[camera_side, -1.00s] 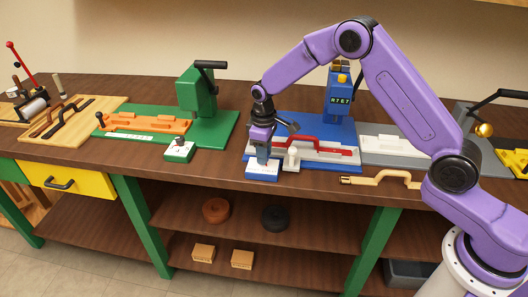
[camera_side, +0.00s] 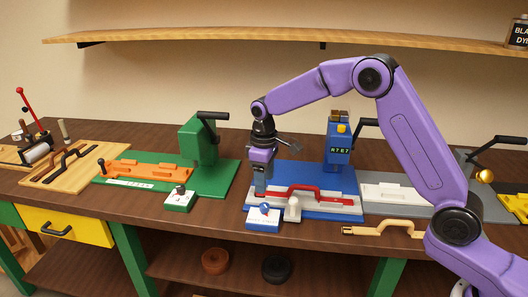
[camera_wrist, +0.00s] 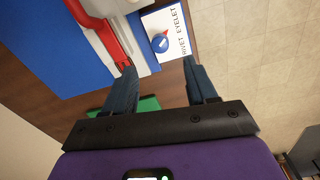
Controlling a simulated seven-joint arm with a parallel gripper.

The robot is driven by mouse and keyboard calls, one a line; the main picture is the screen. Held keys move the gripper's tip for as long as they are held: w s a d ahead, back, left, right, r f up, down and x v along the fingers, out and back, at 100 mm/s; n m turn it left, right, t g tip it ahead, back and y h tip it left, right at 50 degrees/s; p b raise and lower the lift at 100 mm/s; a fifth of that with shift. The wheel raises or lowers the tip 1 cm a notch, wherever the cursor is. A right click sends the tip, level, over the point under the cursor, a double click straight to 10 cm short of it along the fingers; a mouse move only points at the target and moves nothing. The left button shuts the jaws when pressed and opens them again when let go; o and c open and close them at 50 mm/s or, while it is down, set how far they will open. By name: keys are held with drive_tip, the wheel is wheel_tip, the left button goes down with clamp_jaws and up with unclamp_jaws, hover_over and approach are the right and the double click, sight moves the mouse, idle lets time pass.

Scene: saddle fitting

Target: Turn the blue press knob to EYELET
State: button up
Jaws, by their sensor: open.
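The blue press knob (camera_side: 264,208) sits on a small white-topped box (camera_side: 261,224) with a blue base, at the table's front in the side view. In the wrist view the knob (camera_wrist: 160,43) is blue with a white bar and a red mark, beside the printed words RIVET and EYELET. The red mark lies toward the EYELET end; the exact setting is hard to tell. The blue press (camera_side: 338,143) stands behind. My gripper (camera_side: 260,193) is open and empty above and behind the knob, apart from it. Its two fingers (camera_wrist: 158,72) show in the wrist view.
A red strap part (camera_side: 318,193) lies in the pale fixture right of the knob, with a white post (camera_side: 293,208) near it. A tan strap (camera_side: 385,229) lies at the front edge. The green press (camera_side: 205,145) and its knob box (camera_side: 180,200) stand left.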

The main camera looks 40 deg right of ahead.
wheel_tip(320, 180, up, 8)
drive_tip(key=shift+r, duration=0.25)
drive_tip(key=shift+s+a, duration=0.15)
drive_tip(key=shift+s, duration=0.05)
drive_tip(key=s+a+n, duration=0.2)
drive_tip(key=s+n, duration=0.1)
drive_tip(key=s, duration=1.7)
drive_tip(key=s+d+f+n, duration=0.1)
drive_tip(key=s+d, duration=0.3)
drive_tip(key=s, duration=0.5)
drive_tip(key=s+d+f+n, duration=0.1)
drive_tip(key=s+d, duration=0.4)
drive_tip(key=s, duration=0.5)
drive_tip(key=shift+s+f+y, duration=0.15)
drive_tip(key=shift+f+y, duration=0.15)
drive_tip(key=shift+f, duration=0.4)
drive_tip(key=shift+d, duration=0.1)
